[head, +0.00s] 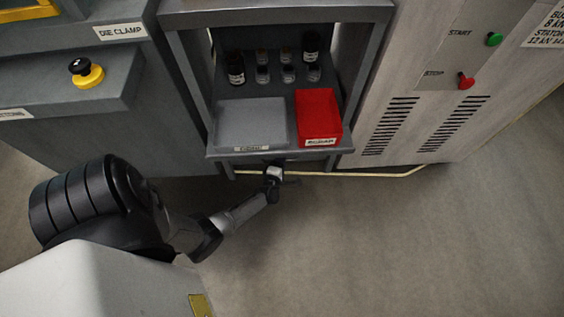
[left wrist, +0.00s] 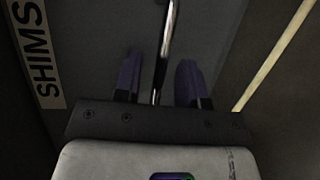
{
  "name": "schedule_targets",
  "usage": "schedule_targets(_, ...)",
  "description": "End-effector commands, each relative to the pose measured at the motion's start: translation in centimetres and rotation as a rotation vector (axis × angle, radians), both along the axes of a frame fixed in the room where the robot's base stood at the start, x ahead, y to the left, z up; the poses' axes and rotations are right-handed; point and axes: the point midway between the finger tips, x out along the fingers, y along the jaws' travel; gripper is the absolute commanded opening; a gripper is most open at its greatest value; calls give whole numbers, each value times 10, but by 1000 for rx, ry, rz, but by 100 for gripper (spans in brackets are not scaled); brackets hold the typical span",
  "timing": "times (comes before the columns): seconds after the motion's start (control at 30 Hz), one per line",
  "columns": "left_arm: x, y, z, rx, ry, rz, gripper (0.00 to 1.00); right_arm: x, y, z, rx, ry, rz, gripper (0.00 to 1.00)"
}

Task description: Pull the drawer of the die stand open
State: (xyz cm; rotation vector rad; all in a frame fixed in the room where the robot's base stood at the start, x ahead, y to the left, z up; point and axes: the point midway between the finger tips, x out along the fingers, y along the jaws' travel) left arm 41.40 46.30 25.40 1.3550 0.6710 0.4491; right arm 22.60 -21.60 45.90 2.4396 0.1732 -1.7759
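The die stand (head: 374,15) is a grey open-fronted frame in the head view. Its drawer is low at the front, mostly hidden from above by the shelf edge. In the left wrist view, a grey front face (left wrist: 105,30) with a SHIMS label (left wrist: 37,50) shows behind a shiny bar handle (left wrist: 166,40). My left gripper (head: 274,177) is at the stand's front, just below the shelf edge. In the left wrist view its two dark fingers (left wrist: 160,72) stand on either side of the bar, with a gap on each side. My right gripper is not in view.
The stand's shelf holds a grey tray (head: 250,122), a red bin (head: 319,118) and several dark bottles (head: 236,68). A grey cabinet with a yellow-and-black button (head: 86,72) stands left, a vented cabinet (head: 400,100) right. The floor (head: 400,240) in front is clear.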

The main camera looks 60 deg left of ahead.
Motion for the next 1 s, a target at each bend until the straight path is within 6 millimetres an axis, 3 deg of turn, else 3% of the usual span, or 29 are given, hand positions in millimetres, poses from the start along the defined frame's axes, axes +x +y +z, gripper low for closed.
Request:
schedule_targets(0.53, 9, 8, -2, -1, 1, 0, 37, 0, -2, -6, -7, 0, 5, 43)
schedule_targets(0.9, 9, 8, -2, -1, 1, 0, 1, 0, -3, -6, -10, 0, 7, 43)
schedule_targets(1.0, 9, 8, -2, -1, 1, 0, 0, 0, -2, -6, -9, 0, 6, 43)
